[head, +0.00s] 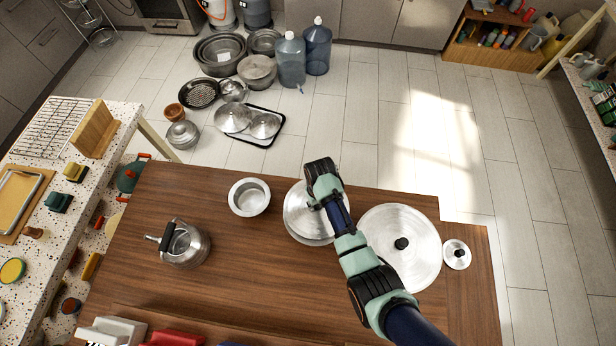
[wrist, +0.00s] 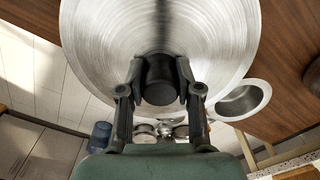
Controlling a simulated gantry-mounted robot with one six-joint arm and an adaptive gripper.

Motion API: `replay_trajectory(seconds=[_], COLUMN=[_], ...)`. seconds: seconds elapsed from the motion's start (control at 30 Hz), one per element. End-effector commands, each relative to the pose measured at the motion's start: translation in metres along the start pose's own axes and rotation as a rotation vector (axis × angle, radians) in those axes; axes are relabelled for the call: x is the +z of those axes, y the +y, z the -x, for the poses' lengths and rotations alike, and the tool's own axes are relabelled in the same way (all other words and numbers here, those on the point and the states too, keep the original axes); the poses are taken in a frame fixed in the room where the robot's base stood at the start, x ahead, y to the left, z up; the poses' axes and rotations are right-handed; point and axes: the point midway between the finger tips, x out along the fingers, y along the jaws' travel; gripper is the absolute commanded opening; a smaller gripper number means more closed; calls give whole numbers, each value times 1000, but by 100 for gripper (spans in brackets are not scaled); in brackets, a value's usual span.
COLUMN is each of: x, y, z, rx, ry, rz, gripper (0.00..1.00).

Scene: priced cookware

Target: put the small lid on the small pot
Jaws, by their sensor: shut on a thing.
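My gripper (wrist: 160,98) is shut on the black knob (wrist: 160,78) of a mid-sized silver lid (head: 298,212). In the wrist view the same lid (wrist: 100,45) fills the upper middle, and the fingers sit on either side of the knob. A second rim shows just under its near edge; I cannot tell what it belongs to. The small open silver pot (head: 249,197) stands upright to the left of the held lid, uncovered; it also shows in the wrist view (wrist: 240,100). The smallest lid (head: 457,254), with a black knob, lies at the table's right side.
A large lid (head: 400,245) with a black knob lies right of my gripper, partly behind my arm. A kettle (head: 185,243) stands on the left of the wooden table (head: 130,290). Pans and water bottles (head: 290,62) stand on the floor beyond. The table's front-left is mostly clear.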

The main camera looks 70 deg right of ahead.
Motion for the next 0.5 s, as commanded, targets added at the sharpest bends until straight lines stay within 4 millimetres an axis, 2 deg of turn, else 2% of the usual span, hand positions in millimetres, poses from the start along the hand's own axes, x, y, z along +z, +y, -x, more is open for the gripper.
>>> replay_trajectory(seconds=[0.33,0.5], x=[1,1], y=[-1,-1], z=[4,-18], rx=[0,0], ry=[-1,-1], rz=[1,2], gripper=[0,0])
